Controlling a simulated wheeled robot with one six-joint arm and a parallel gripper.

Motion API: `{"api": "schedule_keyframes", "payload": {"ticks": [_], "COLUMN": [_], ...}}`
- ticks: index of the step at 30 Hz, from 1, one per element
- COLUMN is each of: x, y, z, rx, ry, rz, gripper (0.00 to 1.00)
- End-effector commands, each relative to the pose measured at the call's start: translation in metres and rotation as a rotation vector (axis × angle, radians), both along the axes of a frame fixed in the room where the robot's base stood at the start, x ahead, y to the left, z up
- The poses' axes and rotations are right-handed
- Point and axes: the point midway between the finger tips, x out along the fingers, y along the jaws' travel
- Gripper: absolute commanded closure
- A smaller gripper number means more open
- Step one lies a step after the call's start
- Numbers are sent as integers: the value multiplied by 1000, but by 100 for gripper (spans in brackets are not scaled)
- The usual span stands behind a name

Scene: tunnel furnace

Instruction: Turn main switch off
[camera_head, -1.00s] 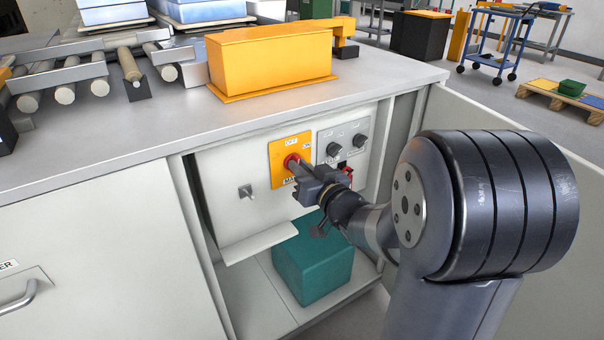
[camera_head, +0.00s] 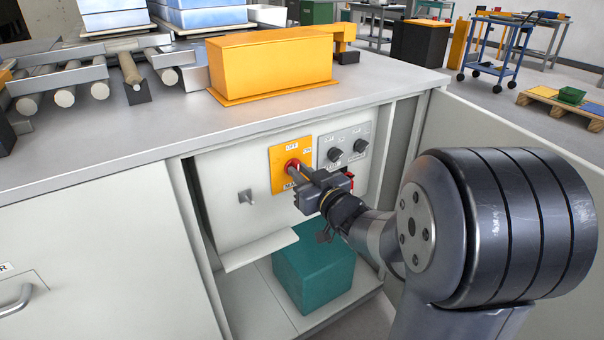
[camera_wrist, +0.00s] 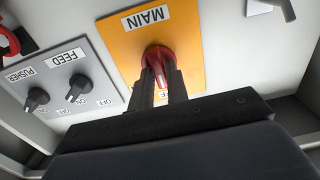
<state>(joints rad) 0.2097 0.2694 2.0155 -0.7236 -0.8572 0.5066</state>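The main switch is a red rotary knob (camera_wrist: 158,58) on a yellow plate (camera_head: 278,158) inside the open cabinet. The plate has a MAIN label, an OFF label at its top and an ON label at its right in the head view. My gripper (camera_wrist: 162,82) reaches the knob from the front; its two dark fingers lie on either side of the red handle, close against it. The wrist view is upside down; there the handle points along the fingers toward the partly hidden OFF label. The fingers cover part of the handle and the lower plate.
A grey panel (camera_head: 344,146) with two black knobs, labelled FEED and PUSHER, sits right beside the yellow plate. A teal box (camera_head: 312,268) stands on the cabinet floor below. The worktop edge (camera_head: 240,128) lies above, and an open cabinet door (camera_head: 470,125) stands to the right.

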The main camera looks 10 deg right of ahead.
Motion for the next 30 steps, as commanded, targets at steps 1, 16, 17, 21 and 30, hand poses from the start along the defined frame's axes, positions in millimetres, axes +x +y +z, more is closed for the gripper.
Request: {"api": "schedule_keyframes", "payload": {"ticks": [1,16,17,21,30], "x": [0,-5,-8,-29,-84], "y": [0,-3,-4,-11,-29], "z": [0,1,1,3,2], "rx": [0,2,3,3,2], "ry": [0,2,2,2,2], "rz": [0,-2,-3,-4,-4], "gripper": [80,66,66,66,66]}}
